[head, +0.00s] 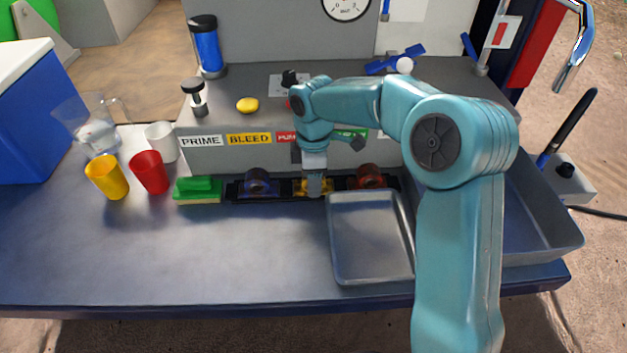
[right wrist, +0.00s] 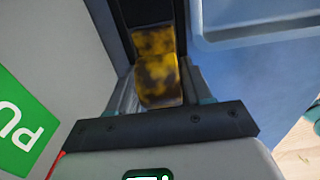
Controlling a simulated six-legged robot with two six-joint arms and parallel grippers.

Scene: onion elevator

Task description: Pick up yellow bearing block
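The yellow bearing block (head: 327,185) sits in the middle of a dark rack (head: 286,190), between a blue block (head: 259,183) and a red-brown block (head: 369,177). My right gripper (head: 314,188) points down at it and hides much of it. In the right wrist view the block (right wrist: 158,65) is yellow with dark patches and lies between the two fingers of my right gripper (right wrist: 160,85). The fingers are close along its sides; I cannot tell whether they press on it. My left gripper is not in view.
A grey tray (head: 371,279) lies just in front of the rack, and a larger grey bin (head: 545,230) stands to its right. A green sponge (head: 197,188) and several cups, including a red cup (head: 149,172), stand left. The front left of the bench (head: 190,255) is clear.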

